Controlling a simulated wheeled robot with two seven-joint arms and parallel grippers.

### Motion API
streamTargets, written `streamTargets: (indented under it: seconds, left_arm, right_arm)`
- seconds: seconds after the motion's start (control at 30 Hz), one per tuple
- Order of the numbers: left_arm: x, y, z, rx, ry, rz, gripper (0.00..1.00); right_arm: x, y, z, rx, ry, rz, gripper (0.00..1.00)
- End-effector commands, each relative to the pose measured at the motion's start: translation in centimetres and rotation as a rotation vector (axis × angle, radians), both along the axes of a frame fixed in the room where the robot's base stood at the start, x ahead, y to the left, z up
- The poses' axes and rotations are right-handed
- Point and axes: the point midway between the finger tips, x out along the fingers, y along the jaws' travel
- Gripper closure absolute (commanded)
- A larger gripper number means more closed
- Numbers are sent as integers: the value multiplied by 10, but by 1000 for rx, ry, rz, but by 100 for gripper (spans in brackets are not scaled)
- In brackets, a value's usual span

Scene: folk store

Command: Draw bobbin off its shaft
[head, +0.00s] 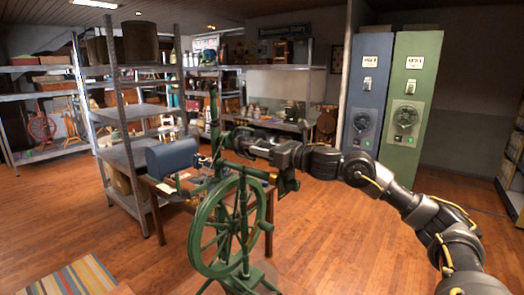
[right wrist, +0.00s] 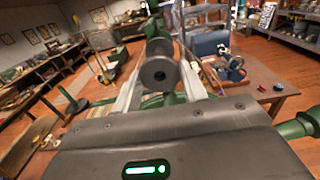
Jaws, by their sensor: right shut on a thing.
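A green spinning wheel (head: 228,228) stands in the middle of the head view, with its upright post above the wheel. My right gripper (head: 244,143) reaches in from the right at the upper part of the spinning wheel. In the right wrist view its two pale fingers are shut on the bobbin (right wrist: 158,73), whose round dark end with a center hole faces the camera. More of the bobbin shows behind this end. I cannot tell whether the bobbin is still around its shaft. My left gripper is not in view.
A wooden table with a blue domed case (head: 172,157) stands behind the spinning wheel. Metal shelves (head: 122,120) are at left. Blue (head: 368,95) and green (head: 413,100) cabinets stand at the back right.

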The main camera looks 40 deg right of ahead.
Motion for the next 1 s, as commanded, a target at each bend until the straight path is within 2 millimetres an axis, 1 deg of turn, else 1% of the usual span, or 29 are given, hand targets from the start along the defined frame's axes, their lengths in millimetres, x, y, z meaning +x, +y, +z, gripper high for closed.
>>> streamTargets:
  seconds: [0.03,0.67,1.0]
  left_arm:
    - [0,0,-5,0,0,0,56]
    - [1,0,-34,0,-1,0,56]
    - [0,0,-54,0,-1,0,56]
  right_arm:
    - [-3,-2,-3,-1,0,-1,69]
    - [-42,-12,-3,-2,1,-1,69]
    - [-63,-19,-4,-2,0,-1,69]
